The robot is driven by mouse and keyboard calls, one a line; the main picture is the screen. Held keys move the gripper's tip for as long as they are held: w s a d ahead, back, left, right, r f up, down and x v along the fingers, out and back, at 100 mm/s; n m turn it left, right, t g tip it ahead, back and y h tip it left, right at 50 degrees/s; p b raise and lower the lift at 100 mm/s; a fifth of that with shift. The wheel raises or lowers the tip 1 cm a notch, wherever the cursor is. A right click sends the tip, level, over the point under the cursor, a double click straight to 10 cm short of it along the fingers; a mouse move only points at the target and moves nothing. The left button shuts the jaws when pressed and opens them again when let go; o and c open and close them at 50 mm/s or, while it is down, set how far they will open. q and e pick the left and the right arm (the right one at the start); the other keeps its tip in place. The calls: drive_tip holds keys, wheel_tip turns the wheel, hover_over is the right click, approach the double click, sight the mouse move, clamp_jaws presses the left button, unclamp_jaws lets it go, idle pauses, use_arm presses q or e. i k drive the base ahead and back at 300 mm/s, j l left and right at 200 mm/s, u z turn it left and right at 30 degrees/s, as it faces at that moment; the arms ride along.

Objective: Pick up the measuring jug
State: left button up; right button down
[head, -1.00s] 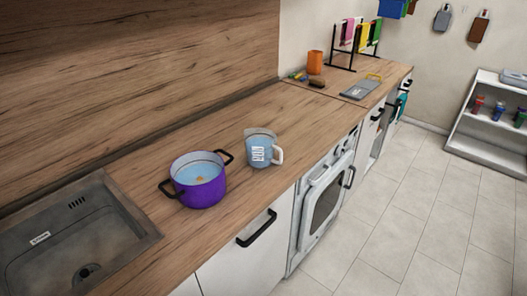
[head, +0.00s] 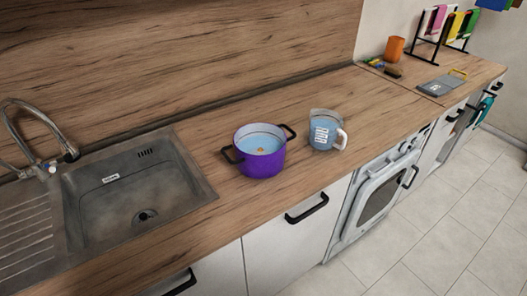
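The measuring jug (head: 324,131) stands upright on the wooden worktop in the head view, a little right of centre. It is clear with white markings, looks bluish inside, and its white handle points right. A purple pot (head: 261,158) with black handles stands just left of it, with blue liquid and a small orange-brown thing inside. The jug and pot are apart. Neither of my grippers is in view.
A sink (head: 135,185) with a tap (head: 40,165) is at the left. An oven (head: 378,190) is below the worktop (head: 330,95). An orange cup (head: 394,48), a grey board (head: 441,84) and a towel rack (head: 437,38) stand at the far right end. The worktop behind the jug is clear.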

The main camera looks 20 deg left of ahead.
sight(325, 125)
drive_tip(key=l+u, duration=0.2)
drive_tip(key=u, duration=0.25)
drive_tip(key=l+u, duration=0.15)
drive_tip(key=u, duration=0.3)
drive_tip(key=l+u, duration=0.2)
drive_tip(key=u, duration=0.2)
drive_tip(key=k+l+u, duration=0.1)
drive_tip(key=u, duration=0.35)
drive_tip(key=k+l+u, duration=0.4)
drive_tip(key=k+l, duration=0.45)
drive_tip(key=l, duration=0.05)
